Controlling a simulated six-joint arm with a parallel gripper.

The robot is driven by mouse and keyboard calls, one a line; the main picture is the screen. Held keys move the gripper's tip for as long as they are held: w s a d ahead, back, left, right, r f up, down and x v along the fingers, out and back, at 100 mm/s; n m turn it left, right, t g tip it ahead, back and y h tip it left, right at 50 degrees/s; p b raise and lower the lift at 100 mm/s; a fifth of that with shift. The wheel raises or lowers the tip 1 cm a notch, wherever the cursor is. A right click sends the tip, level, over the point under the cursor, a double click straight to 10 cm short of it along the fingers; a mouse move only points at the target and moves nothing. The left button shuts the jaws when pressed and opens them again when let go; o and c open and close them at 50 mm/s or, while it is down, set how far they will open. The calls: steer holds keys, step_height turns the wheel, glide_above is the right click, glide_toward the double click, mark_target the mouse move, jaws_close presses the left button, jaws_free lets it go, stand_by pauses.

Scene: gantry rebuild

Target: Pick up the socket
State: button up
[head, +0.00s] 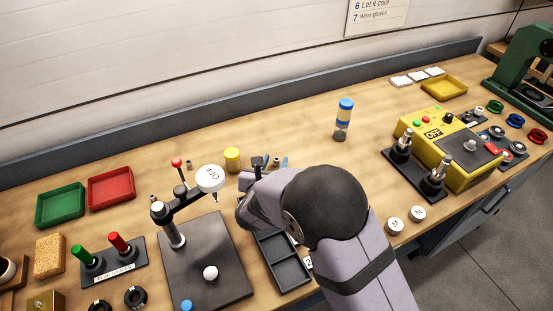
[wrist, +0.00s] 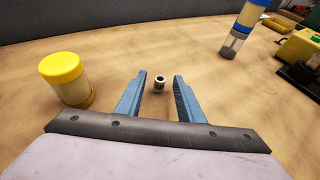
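The socket (wrist: 159,82) is a small metallic cylinder with a dark hole in its top. It stands upright on the wooden bench in the wrist view, a little beyond and between my fingertips. In the head view a small socket (head: 276,161) shows beside my fingers. My gripper (wrist: 159,85) is open, with a blue finger on each side and nothing held between them. The fingers are apart from the socket. In the head view my gripper (head: 272,162) is partly hidden by my own arm.
A yellow-lidded jar (wrist: 66,80) stands close left of my fingers. A black tray (head: 284,266) lies below my arm. Bench behind the socket is clear.

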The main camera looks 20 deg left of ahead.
mark_target(277, 165)
steer(key=shift+p+x, duration=0.35)
steer(key=shift+x, duration=1.05)
steer(key=shift+c, duration=0.6)
jaws_close()
steer(key=shift+r, duration=0.1)
step_height(277, 165, up, 10)
steer(key=b, duration=0.1)
steer(key=shift+b, duration=0.3)
